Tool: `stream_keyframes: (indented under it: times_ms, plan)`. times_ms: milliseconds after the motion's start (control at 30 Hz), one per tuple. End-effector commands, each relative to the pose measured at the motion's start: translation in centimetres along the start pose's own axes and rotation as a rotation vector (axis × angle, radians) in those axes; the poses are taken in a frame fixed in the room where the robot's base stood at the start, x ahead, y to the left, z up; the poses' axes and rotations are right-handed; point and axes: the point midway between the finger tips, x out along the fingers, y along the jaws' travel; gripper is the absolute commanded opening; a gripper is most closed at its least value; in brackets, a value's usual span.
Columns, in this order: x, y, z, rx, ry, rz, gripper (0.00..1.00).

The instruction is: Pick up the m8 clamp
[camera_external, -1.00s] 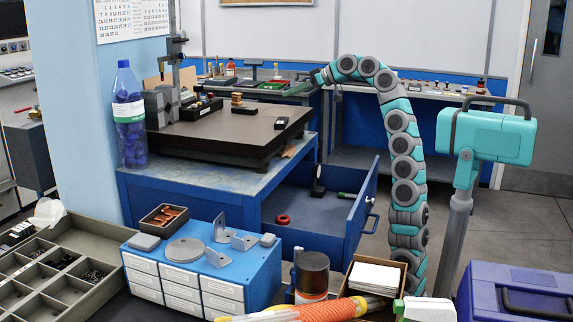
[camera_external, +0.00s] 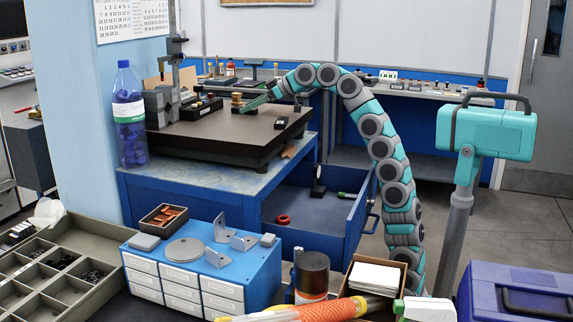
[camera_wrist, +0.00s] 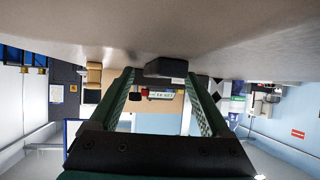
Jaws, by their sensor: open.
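My gripper (camera_external: 248,107) is open and reaches leftward over the dark surface plate (camera_external: 225,140), close to a small brown spool-like piece (camera_external: 237,99). In the wrist view my gripper's green fingers (camera_wrist: 160,76) are spread with nothing held between them. That view looks upside down, with the plate surface at the top. A dark block (camera_wrist: 166,67) shows beyond and between the fingertips. A tan stacked piece (camera_wrist: 94,76) shows left of the left finger. I cannot tell for sure which small piece is the m8 clamp.
A black block (camera_external: 281,123) lies near the plate's right edge. A black box (camera_external: 200,109) and a grey stand (camera_external: 160,105) occupy the plate's left side. An open blue drawer (camera_external: 350,222) juts out below. The plate's front middle is clear.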

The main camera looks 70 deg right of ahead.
Motion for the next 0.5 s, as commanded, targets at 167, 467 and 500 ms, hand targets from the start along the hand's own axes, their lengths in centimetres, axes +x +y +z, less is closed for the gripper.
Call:
stream_keyframes:
  times_ms: [167,467,500]
  plan:
    - [0.65,0.02,-0.05,0.0,0.002,0.001,0.81]
    - [0.57,0.02,-0.06,0.0,0.003,0.0,0.6]
    - [0.57,0.02,-0.05,0.0,0.003,0.0,0.55]
